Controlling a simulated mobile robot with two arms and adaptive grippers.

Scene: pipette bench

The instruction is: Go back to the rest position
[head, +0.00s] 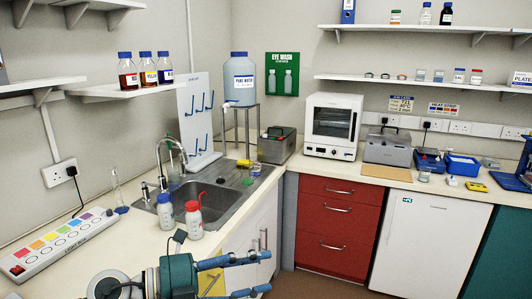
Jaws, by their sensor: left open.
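My left gripper (250,274) shows at the bottom of the head view, left of centre. Its blue fingers point right and are spread apart, with nothing between them. It is in front of the white cabinet doors under the sink, near the counter's front edge. Its teal body and my left arm come in from the lower left. My right gripper is not in view.
Two white bottles, one blue-capped (165,211) and one red-capped (193,219), stand on the counter near my gripper. A light box (62,243) lies left. A sink (222,197) is behind. The floor (318,286) right of my gripper looks clear.

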